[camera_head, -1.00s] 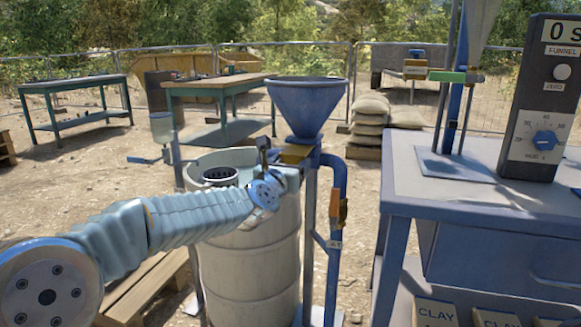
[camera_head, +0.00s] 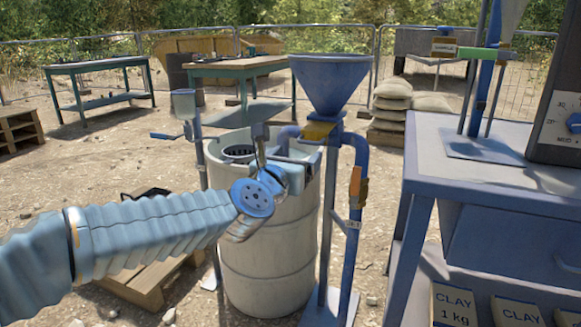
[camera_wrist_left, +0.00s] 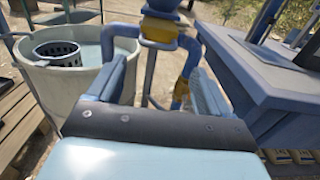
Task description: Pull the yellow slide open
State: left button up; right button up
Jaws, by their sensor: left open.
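The yellow slide (camera_head: 318,131) sits under the blue funnel (camera_head: 328,85), on top of the blue stand. It also shows in the left wrist view (camera_wrist_left: 160,29), ahead of the fingers. My left gripper (camera_head: 291,155) is in front of the slide and a little lower and left of it, over the right side of the pale barrel. Part of the fingers is hidden by my wrist in the head view. My right gripper is out of view.
The pale barrel (camera_head: 265,260) stands just below my left arm, on a wooden pallet's right. A blue pipe with an orange handle (camera_head: 357,187) runs down beside the stand. A blue bench (camera_head: 480,190) is at the right.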

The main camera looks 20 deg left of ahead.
pick_arm(q)
jog(key=s, duration=0.3)
dwell(0.4)
jog(key=d+f+m+g+h+p, duration=0.1)
jog(key=d+f+m+g, duration=0.15)
jog(key=f+m, duration=0.65)
jog(key=d+f+m+g+p, duration=0.1)
jog(key=f+m+g+p, duration=0.15)
jog(key=f, duration=1.15)
jog(key=d+f+m+g+h, duration=0.1)
jog(key=f+m+g, duration=0.3)
jog(key=f+m, duration=0.55)
jog(key=s+d+f+m+g+h+p, duration=0.1)
jog(key=s+d+f+m+g+p, duration=0.2)
jog(key=s+f, duration=1.9)
jog(key=d+m+g, duration=0.1)
jog(key=m+g, duration=0.4)
jog(key=m, duration=0.4)
jog(key=shift+f+m+h, duration=0.2)
jog(key=shift+m+h, duration=0.1)
jog(key=shift+m, duration=0.1)
